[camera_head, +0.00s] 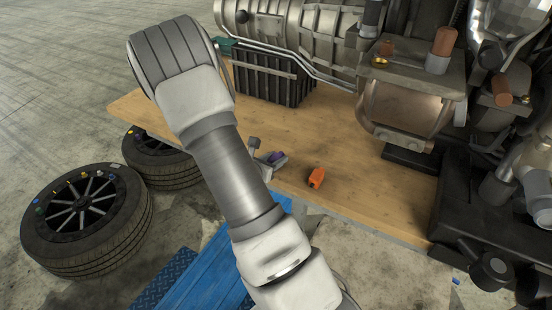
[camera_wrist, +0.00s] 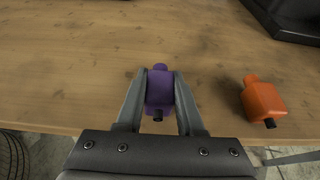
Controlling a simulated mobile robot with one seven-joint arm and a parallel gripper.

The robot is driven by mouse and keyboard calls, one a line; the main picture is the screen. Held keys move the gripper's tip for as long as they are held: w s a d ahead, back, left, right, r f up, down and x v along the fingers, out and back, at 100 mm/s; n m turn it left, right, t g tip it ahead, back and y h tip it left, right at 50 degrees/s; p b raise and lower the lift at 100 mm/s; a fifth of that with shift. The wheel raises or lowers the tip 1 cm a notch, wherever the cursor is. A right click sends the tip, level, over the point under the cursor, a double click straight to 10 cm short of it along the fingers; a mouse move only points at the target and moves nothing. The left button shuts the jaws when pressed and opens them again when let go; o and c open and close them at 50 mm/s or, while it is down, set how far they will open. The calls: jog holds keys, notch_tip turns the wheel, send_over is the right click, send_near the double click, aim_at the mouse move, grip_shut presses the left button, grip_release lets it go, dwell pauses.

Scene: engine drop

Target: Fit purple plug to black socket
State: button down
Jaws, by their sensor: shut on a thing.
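The purple plug (camera_wrist: 159,92) is between the two fingers of my gripper (camera_wrist: 160,88) in the wrist view, near the front edge of the wooden table. My gripper is shut on it. In the head view the purple plug (camera_head: 277,157) shows partly beside my gripper (camera_head: 272,158), just left of the orange plug. I cannot tell whether the plug touches the table. I cannot make out the black socket with certainty in either view.
An orange plug (camera_head: 316,177) lies right of my gripper, also in the wrist view (camera_wrist: 263,100). A large engine (camera_head: 410,100) and a black crate (camera_head: 270,78) stand on the wooden table (camera_head: 360,200). Two tyres (camera_head: 85,215) lie on the floor at left.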

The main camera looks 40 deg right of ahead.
jog(key=c, duration=0.5)
grip_release()
jog(key=shift+f, duration=0.1)
jog(key=shift+a+p, duration=0.1)
jog(key=shift+p, duration=0.25)
jog(key=r+v, duration=0.1)
jog(key=v, duration=1.6)
jog(key=s+r+m+g+y, duration=0.45)
jog(key=s+r+m, duration=0.25)
jog(key=s+m, duration=0.45)
jog(key=a+r+m+t+y, duration=0.1)
jog(key=a+r+m+y, duration=0.1)
jog(key=a+r+m, duration=0.1)
jog(key=s+a+r+m+t+y, duration=0.1)
jog(key=a+r+m+t+y, duration=0.1)
jog(key=a+r+m+y, duration=0.1)
jog(key=a+r+m+t+y, duration=0.2)
jog(key=a+r+m+y, duration=0.1)
jog(key=a+m, duration=0.2)
jog(key=shift+s+a+r, duration=0.25)
jog(key=shift+a+r, duration=0.1)
